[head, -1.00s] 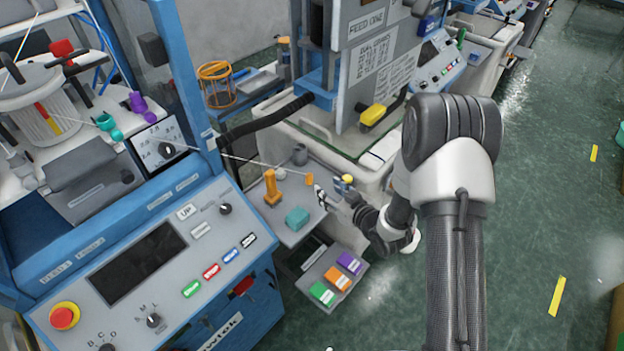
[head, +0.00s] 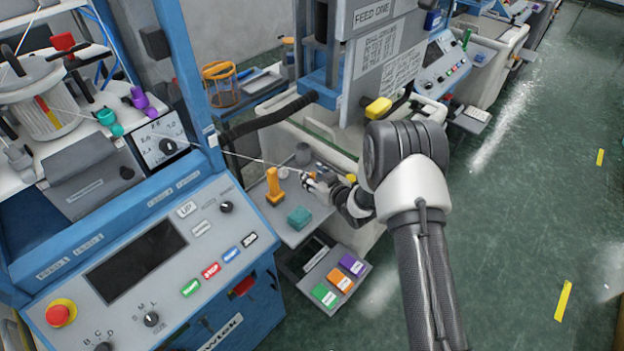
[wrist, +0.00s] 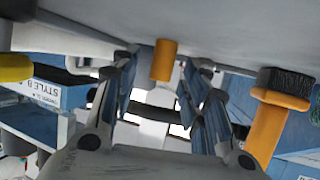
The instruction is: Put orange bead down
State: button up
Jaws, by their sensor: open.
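The orange bead (wrist: 164,60) is a small upright cylinder. In the wrist view its end meets the grey shelf surface (wrist: 230,30), and it appears between the two fingers of my gripper, with gaps on both sides. My gripper (head: 308,182) is open above the grey shelf in the head view. There it covers most of the bead, so I cannot make the bead out clearly.
An orange upright tool (head: 274,187) stands left of my gripper; it also shows in the wrist view (wrist: 266,130). A teal block (head: 299,217) lies on the shelf nearer the camera. A dark grey cup (head: 303,153) stands behind. A labelled tray (head: 338,283) sits below.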

jog(key=shift+c, duration=0.2)
jog(key=c, duration=0.8)
